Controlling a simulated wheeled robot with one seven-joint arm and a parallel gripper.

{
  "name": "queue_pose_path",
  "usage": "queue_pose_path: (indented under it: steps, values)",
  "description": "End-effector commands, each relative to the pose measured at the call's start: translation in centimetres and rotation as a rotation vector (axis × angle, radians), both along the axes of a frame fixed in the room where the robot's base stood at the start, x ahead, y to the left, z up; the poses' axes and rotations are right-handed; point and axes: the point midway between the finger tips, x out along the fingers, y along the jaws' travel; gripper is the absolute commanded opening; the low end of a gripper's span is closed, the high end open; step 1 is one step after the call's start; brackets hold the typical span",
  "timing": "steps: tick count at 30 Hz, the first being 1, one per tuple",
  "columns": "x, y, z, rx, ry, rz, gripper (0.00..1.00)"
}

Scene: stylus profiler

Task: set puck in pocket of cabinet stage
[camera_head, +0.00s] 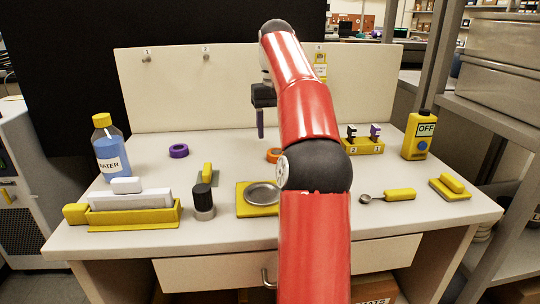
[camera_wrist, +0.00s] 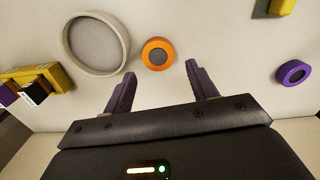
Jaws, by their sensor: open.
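Two ring-shaped pucks lie on the bench. The orange puck (camera_head: 273,155) is partly hidden by my arm; it shows whole in the wrist view (camera_wrist: 158,54), with a dark centre. The purple puck (camera_head: 179,151) lies left of it and shows at the right of the wrist view (camera_wrist: 293,73). My gripper (camera_head: 260,130) points down over the back of the bench. Its purple fingers (camera_wrist: 158,80) are spread and empty, with the orange puck framed beyond their tips. A round beige rimmed dish (camera_wrist: 122,40) lies beside the orange puck. I cannot identify a cabinet stage with a pocket.
At left stand a water bottle (camera_head: 110,148), a yellow tray (camera_head: 134,218) and a dark-topped cylinder (camera_head: 203,203). A yellow base with a metal dish (camera_head: 262,194) is at front centre. A panel (camera_head: 180,95) backs the bench.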

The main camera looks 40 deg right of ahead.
Motion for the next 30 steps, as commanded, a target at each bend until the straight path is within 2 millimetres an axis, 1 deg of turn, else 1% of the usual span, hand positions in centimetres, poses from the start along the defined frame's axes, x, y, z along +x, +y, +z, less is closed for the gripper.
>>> queue_pose_path:
  steps: [5,7,12,15,18,24,26,30]
  values:
    - [-0.1,0.0,-1.0,0.000,0.001,-0.001,0.58]
    - [-0.1,-0.1,-1.8,0.000,0.001,-0.002,0.58]
    - [-0.2,-0.3,-4.6,0.000,0.002,-0.003,0.58]
    - [-0.2,-0.3,-5.7,0.000,0.001,-0.003,0.58]
    - [-0.2,-0.3,-6.1,0.000,-0.001,-0.003,0.58]
    - [-0.2,-0.3,-6.0,0.000,-0.001,-0.003,0.58]
    - [-0.2,-0.3,-6.0,0.000,-0.001,-0.003,0.51]
    - [-0.1,-0.3,-6.0,0.000,-0.001,-0.003,0.33]
